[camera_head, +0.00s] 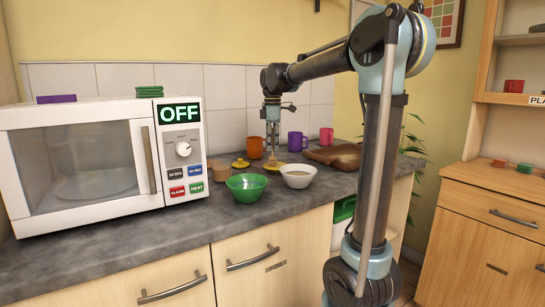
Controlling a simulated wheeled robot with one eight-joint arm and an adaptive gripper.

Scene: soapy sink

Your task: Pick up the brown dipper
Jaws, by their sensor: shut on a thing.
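My gripper (272,126) points straight down above the back of the grey counter, in front of the tiled wall. It is shut on the brown dipper (273,149), a thin, light brown stick that hangs upright below the fingers. The dipper's lower end is over a small yellow item (274,167) behind the bowls. At this size I cannot tell whether the two touch. The fingers hide the upper part of the dipper.
A green bowl (246,190) and a white bowl (298,180) stand in front. Orange (255,148), purple (297,141) and pink (326,136) mugs and a wooden board (335,157) stand around. A microwave (75,160) fills the left.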

